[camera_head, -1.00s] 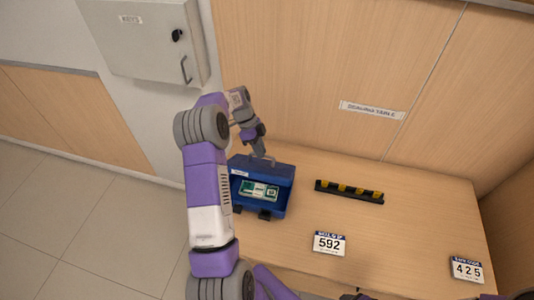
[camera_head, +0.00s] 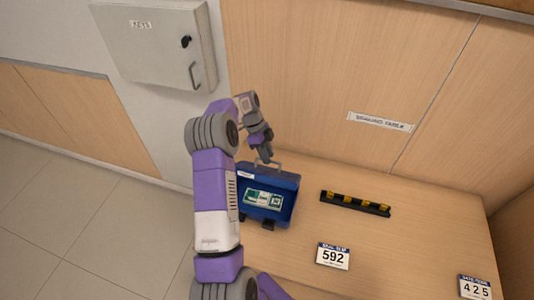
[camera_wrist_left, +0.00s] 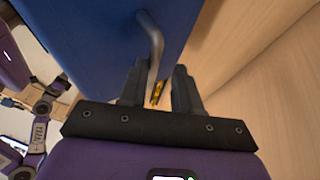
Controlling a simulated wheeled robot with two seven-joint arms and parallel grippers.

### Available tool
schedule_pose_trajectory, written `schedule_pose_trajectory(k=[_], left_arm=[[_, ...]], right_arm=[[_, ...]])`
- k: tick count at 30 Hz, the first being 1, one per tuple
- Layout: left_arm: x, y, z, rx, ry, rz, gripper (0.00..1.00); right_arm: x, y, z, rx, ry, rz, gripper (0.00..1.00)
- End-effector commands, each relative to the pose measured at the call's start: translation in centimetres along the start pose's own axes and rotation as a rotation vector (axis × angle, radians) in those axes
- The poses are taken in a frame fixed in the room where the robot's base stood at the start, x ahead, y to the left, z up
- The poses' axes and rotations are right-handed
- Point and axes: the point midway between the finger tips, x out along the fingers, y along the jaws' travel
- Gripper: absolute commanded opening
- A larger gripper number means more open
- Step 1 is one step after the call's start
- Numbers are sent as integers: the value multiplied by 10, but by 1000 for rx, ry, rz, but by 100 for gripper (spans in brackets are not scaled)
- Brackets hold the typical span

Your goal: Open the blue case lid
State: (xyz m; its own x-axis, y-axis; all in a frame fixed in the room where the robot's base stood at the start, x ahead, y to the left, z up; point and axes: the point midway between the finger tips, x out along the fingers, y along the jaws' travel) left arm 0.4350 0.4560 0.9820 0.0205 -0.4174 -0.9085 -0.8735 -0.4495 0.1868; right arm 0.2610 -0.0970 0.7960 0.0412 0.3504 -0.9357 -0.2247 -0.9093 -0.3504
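The blue case (camera_head: 243,206) sits on the left part of the wooden counter. Its lid (camera_head: 277,179) is raised at the back, and green and white contents (camera_head: 263,199) show inside. A grey handle (camera_head: 269,163) is on the lid's upper edge. My left gripper (camera_head: 265,156) is just behind the lid, at the handle. In the left wrist view the fingers (camera_wrist_left: 160,88) are apart, with the handle (camera_wrist_left: 151,40) close to the left finger; whether they touch is unclear. The lid (camera_wrist_left: 100,45) fills the upper left there. My right gripper is not in view.
A black strip with yellow parts (camera_head: 355,204) lies right of the case. Number plates 592 (camera_head: 333,256) and 425 (camera_head: 475,288) stand nearer the front and right. A grey key cabinet (camera_head: 150,45) hangs on the wall behind. The counter between these is clear.

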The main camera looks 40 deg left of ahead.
Motion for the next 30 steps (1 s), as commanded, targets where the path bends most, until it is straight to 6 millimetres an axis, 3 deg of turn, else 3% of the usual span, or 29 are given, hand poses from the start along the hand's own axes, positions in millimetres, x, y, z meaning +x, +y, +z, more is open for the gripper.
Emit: schedule_pose_trajectory(k=[13, 24, 30], left_arm=[[-7, 0, -1, 1, 2, -2, 38], [-64, 0, -1, 1, 2, -3, 38], [-77, 0, -1, 1, 2, -2, 38]], right_arm=[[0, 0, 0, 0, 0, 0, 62], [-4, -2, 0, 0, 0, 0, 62], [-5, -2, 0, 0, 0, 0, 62]])
